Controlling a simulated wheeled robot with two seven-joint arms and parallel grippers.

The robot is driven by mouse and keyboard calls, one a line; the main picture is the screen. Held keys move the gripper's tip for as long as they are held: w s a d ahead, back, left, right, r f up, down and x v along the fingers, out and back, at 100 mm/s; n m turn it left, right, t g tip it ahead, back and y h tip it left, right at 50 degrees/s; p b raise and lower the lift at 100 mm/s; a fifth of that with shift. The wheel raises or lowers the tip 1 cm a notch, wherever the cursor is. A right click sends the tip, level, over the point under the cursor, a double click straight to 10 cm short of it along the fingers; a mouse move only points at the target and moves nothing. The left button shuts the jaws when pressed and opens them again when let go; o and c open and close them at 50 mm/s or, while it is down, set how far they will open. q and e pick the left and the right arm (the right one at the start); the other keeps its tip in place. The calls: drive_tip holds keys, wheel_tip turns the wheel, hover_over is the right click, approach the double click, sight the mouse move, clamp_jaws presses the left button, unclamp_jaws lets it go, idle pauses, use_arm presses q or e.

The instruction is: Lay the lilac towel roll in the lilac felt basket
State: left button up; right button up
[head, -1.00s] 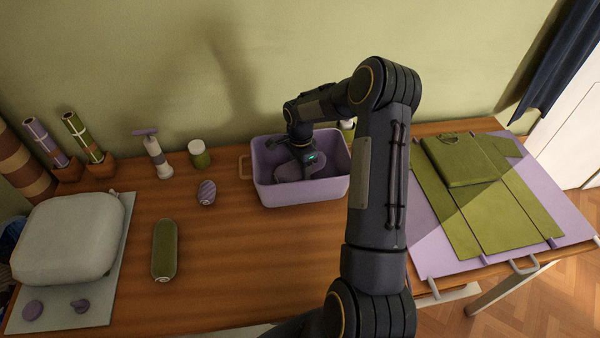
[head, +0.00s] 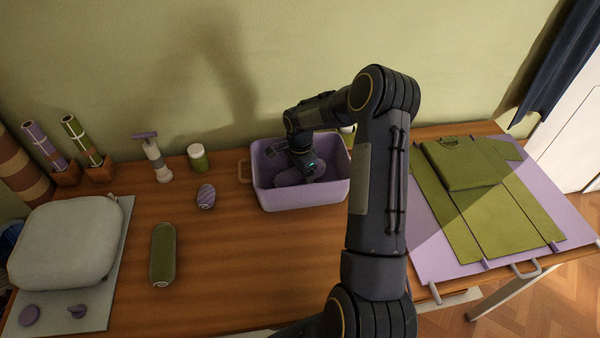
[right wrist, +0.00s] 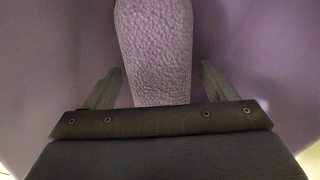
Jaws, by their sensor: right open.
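The lilac felt basket (head: 305,196) stands at the back of the wooden table, with a tan handle on its left side. The lilac towel roll (right wrist: 157,50) lies inside it, with textured cloth showing in the right wrist view; in the head view only part of the towel roll (head: 288,178) shows behind the basket's front wall. My right gripper (head: 308,177) reaches down into the basket over the roll. Its fingers (right wrist: 153,88) are open, one on each side of the roll, with gaps between. My left gripper is not in view.
A green roll (head: 163,253) and a small striped lilac item (head: 205,196) lie left of the basket.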

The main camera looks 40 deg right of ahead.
wheel_tip(320, 180, up, 12)
drive_tip(key=p, duration=0.6)
drive_tip(key=s+a+r+n+t+y, duration=0.1)
drive_tip(key=s+a+r+n, duration=0.25)
drive_tip(key=r, duration=0.35)
drive_tip(key=s+a+r+n+t, duration=0.1)
drive_tip(key=s+a+r+n, duration=0.2)
drive_tip(key=s+a+r, duration=0.3)
drive_tip(key=s+a+n+t+y+b, duration=0.1)
drive_tip(key=s+a+n, duration=0.4)
drive_tip(key=s, duration=0.3)
drive_tip(key=s+a+r+n+t+y+b, duration=0.1)
drive_tip(key=s+a+n+t, duration=0.1)
drive_tip(key=s+a+n, duration=0.4)
drive_tip(key=shift+s+a+r+t+y, duration=0.2)
drive_tip(key=shift+s+a+t+y, duration=0.15)
drive_tip(key=shift+s, duration=1.05)
